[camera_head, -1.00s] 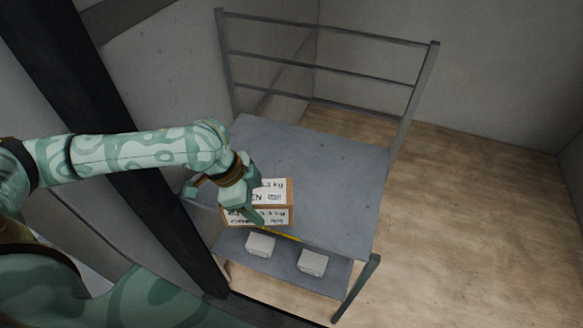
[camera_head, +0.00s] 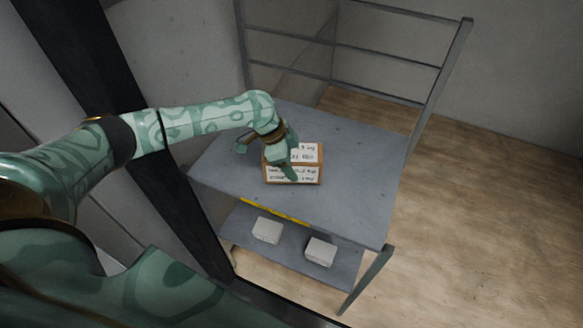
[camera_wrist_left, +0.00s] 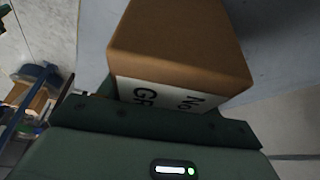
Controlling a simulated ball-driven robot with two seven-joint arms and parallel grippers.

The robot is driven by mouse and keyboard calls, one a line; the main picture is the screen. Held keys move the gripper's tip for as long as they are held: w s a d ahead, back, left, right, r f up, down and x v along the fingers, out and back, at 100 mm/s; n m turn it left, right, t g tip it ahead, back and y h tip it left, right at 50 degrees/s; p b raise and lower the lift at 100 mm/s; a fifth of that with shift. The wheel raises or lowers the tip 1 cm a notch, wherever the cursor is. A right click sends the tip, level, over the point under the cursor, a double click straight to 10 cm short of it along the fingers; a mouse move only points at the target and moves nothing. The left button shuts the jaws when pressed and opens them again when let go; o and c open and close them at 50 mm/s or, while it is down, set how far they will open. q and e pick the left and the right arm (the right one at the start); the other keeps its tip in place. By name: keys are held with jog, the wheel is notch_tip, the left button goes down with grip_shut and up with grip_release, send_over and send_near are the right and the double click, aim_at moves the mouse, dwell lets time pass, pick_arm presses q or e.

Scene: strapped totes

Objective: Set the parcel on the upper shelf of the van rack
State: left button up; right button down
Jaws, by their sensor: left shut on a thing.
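The parcel (camera_head: 309,163) is a small brown box with white printed labels. It is at the upper shelf (camera_head: 350,195) of the grey metal van rack, near the left middle of the shelf. I cannot tell whether its underside touches the shelf. My left gripper (camera_head: 283,158) is shut on the parcel from its left side. In the left wrist view, the parcel (camera_wrist_left: 185,50) fills the space beyond the gripper's dark edge, with the grey shelf surface behind it. My right gripper is not in view.
Two pale boxes, one at the left (camera_head: 267,230) and one at the right (camera_head: 320,251), sit on the lower shelf (camera_head: 285,255). A yellow strip (camera_head: 275,212) marks the upper shelf's front edge. Rails (camera_head: 345,45) close the back. The upper shelf's right side is clear.

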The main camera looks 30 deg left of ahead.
pick_arm(q)
notch_tip(320, 180, down, 2)
jog(key=shift+f, duration=0.1)
jog(key=shift+s, duration=0.1)
jog(key=o, duration=1.2)
jog(key=p+v, duration=0.3)
jog(key=v, duration=0.9)
